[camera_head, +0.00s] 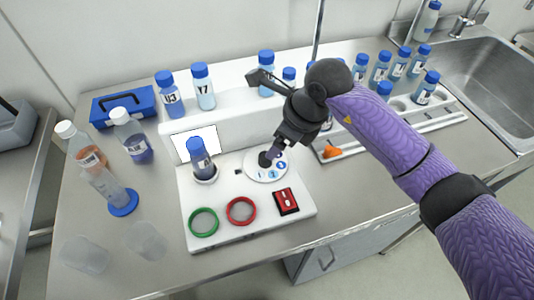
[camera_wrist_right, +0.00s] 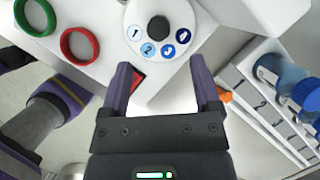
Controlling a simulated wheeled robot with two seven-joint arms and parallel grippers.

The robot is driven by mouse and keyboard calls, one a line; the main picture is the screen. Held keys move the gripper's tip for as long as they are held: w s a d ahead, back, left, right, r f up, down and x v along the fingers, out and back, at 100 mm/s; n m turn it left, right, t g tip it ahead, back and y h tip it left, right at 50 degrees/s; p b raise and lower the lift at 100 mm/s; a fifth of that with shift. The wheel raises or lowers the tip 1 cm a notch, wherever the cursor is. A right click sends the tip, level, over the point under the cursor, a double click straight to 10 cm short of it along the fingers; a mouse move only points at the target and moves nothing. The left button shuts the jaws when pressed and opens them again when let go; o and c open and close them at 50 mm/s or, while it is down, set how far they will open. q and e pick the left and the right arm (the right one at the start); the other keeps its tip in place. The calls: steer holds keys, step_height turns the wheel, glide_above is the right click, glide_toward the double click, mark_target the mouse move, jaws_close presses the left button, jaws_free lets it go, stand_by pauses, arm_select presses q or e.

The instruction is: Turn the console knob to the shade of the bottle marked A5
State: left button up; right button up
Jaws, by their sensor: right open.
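The console (camera_head: 232,232) is a white block on the steel bench. Its round white dial (camera_head: 254,174) carries a black knob (camera_head: 264,159). In the wrist view the knob (camera_wrist_right: 158,28) is seen from above, with numbered spots 1 to 4 running from white to dark blue; I cannot tell its pointer direction. My right gripper (camera_wrist_right: 159,72) is open and empty, its fingers short of the knob in the picture. A bottle with dark blue liquid (camera_head: 203,168) stands in the console's round holder, its label unreadable. No label clearly reads A5. My left gripper is out of view.
Bottles marked U3 (camera_head: 172,98) and Y7 (camera_head: 204,90) stand behind the console. A green ring (camera_head: 204,222), a red ring (camera_head: 241,210) and a red switch (camera_head: 286,201) are at its front. Several blue-capped bottles fill the right rack (camera_head: 450,117). Glassware stands at left.

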mark_target(265, 160)
steer(key=b+x, duration=0.1)
steer(key=x, duration=0.6)
steer(key=shift+a+f, duration=0.15)
steer(key=shift+a, duration=0.05)
jaws_close()
